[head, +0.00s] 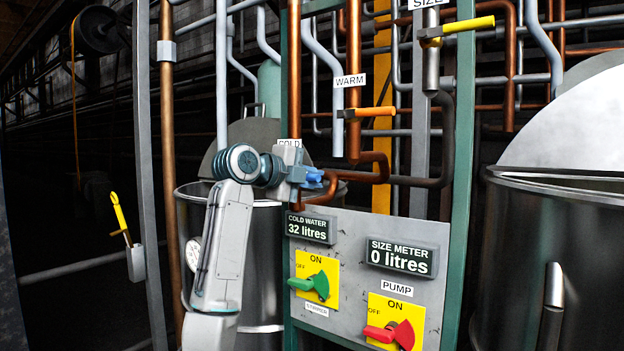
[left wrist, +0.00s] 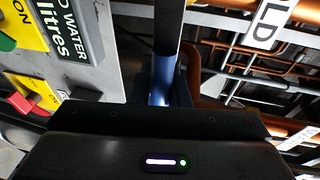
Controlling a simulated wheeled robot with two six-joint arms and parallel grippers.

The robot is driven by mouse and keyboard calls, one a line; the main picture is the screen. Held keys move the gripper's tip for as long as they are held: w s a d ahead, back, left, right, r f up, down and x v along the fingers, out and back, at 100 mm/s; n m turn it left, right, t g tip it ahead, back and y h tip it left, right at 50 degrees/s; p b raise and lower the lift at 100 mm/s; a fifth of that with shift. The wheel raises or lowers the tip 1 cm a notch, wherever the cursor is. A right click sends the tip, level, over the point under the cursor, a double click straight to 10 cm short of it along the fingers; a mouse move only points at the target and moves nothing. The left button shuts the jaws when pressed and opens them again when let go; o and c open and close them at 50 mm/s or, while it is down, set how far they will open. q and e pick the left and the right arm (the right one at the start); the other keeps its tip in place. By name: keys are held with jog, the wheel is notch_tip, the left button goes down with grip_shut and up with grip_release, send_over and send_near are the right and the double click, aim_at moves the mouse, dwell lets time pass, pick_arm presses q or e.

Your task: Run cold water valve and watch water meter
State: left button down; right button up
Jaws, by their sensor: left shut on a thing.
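The cold water meter (head: 310,228) on the grey panel reads 32 litres. Part of it shows at the upper left of the left wrist view (left wrist: 68,30). Just above the meter, my left gripper (head: 308,174) is shut on the blue cold water valve handle (head: 318,177). In the left wrist view the blue handle (left wrist: 161,82) shows at the middle, partly hidden by dark gripper parts. The COLD label (head: 290,143) is partly covered by my left wrist and shows in the left wrist view (left wrist: 268,22). My right gripper is not in view.
The size meter (head: 402,257) reads 0 litres. Below sit a green switch (head: 314,284) and a red pump switch (head: 392,332). An orange WARM valve handle (head: 372,112) and a yellow handle (head: 468,24) stick out above. Steel vats (head: 555,265) flank the panel; pipes crowd behind.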

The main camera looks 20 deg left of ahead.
pick_arm(q)
jog(key=shift+f, duration=0.1)
jog(key=c, duration=1.4)
grip_release()
jog(key=shift+s+a, duration=0.2)
jog(key=shift+s, duration=0.05)
jog(key=b+v, duration=0.4)
jog(key=v, duration=0.6)
